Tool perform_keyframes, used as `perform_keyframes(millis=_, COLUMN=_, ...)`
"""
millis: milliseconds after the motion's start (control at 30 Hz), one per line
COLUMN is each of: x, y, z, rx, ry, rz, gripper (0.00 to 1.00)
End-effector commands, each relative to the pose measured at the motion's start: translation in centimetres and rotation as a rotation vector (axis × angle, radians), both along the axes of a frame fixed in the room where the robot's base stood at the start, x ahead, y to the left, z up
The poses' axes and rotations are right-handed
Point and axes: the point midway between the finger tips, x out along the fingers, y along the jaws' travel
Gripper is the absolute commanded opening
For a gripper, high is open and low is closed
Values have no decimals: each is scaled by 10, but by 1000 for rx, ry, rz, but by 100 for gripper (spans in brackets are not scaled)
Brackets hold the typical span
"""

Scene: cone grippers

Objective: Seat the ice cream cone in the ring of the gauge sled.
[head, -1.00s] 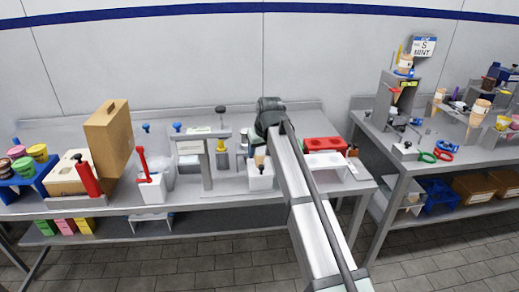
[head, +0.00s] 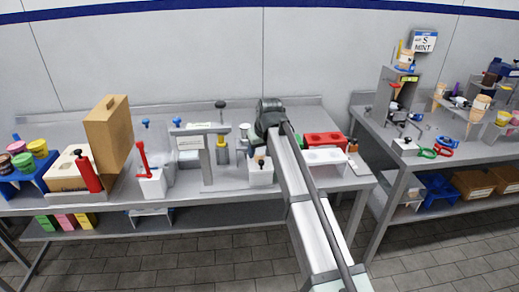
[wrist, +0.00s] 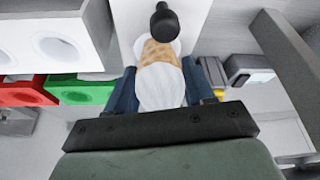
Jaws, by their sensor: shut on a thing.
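My gripper (wrist: 160,85) is shut on the ice cream cone, its blue fingers on either side of the cone's white part (wrist: 160,90). The tan waffle part (wrist: 160,52) points away from the gripper. In the head view a little of the cone (head: 261,158) shows below my gripper, just over a white block with a dark knob (head: 260,172), which looks like the gauge sled. The black knob (wrist: 163,22) shows by the cone's far end in the wrist view. The ring is hidden, so I cannot tell whether the cone is inside it.
White (head: 325,157) and red (head: 320,140) trays lie to the right. A white box with a red lever (head: 151,183) is farther left.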

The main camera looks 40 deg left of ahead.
Motion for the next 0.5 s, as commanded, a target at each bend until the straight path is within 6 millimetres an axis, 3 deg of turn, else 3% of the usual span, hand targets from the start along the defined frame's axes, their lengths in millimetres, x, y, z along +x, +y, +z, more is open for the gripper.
perform_keyframes(millis=400, x=0, y=0, z=-3, rx=0, ry=0, rz=0, gripper=36)
perform_keyframes(millis=433, x=0, y=0, z=-3, rx=0, ry=0, rz=0, gripper=56)
perform_keyframes(millis=500, x=0, y=0, z=-3, rx=0, ry=0, rz=0, gripper=62)
